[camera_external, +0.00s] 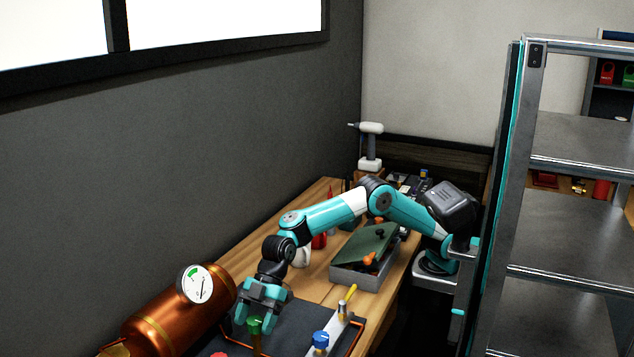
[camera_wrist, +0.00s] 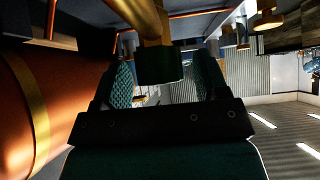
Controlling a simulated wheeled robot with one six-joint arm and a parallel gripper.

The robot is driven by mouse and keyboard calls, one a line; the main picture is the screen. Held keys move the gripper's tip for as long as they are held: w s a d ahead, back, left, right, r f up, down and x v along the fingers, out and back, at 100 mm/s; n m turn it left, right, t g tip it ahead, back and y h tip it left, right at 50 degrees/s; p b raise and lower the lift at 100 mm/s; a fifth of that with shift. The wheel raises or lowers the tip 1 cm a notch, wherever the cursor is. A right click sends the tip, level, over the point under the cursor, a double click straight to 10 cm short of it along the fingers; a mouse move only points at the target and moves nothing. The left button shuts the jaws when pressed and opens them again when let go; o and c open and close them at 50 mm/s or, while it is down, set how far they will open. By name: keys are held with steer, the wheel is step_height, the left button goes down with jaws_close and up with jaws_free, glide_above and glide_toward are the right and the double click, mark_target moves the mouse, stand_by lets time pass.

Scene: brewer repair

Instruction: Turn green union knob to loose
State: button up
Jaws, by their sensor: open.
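The green union knob (camera_external: 254,324) sits on top of a brass stem above the dark mat on the bench. My gripper (camera_external: 257,317) points down at it, with one teal finger on each side in the external view. In the wrist view the dark green knob (camera_wrist: 160,66) shows on its thick brass stem, between the two fingers of my gripper (camera_wrist: 165,85). The fingers are open, with gaps beside the knob, and I see no contact. Whether the fingertips reach fully down around the knob is hard to tell. The knob's turn marking is not readable.
A blue knob (camera_external: 320,340) and a yellow-handled valve (camera_external: 348,294) stand to the right. A red knob (camera_external: 219,355) shows at the bottom edge. A grey box (camera_external: 362,276) with a green lid is behind.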

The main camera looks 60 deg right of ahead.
steer(key=shift+c, duration=0.4)
steer(key=c, duration=0.8)
steer(key=n+p, duration=0.1)
steer(key=p, duration=0.1)
steer(key=shift+r+g+p, duration=0.35)
steer(key=shift+g, duration=0.05)
steer(key=shift+c, duration=0.2)
steer(key=shift+w+n+g+p, duration=0.1)
steer(key=shift+n+g+p, duration=0.25)
steer(key=shift+p, duration=0.5)
steer(key=n+g+p, duration=0.1)
steer(key=n+p, duration=0.1)
steer(key=p, duration=0.2)
steer(key=shift+g, duration=0.25)
steer(key=shift+f+h, duration=0.2)
steer(key=shift+h, duration=0.1)
steer(key=shift+f, duration=0.1)
steer(key=shift+a, duration=0.1)
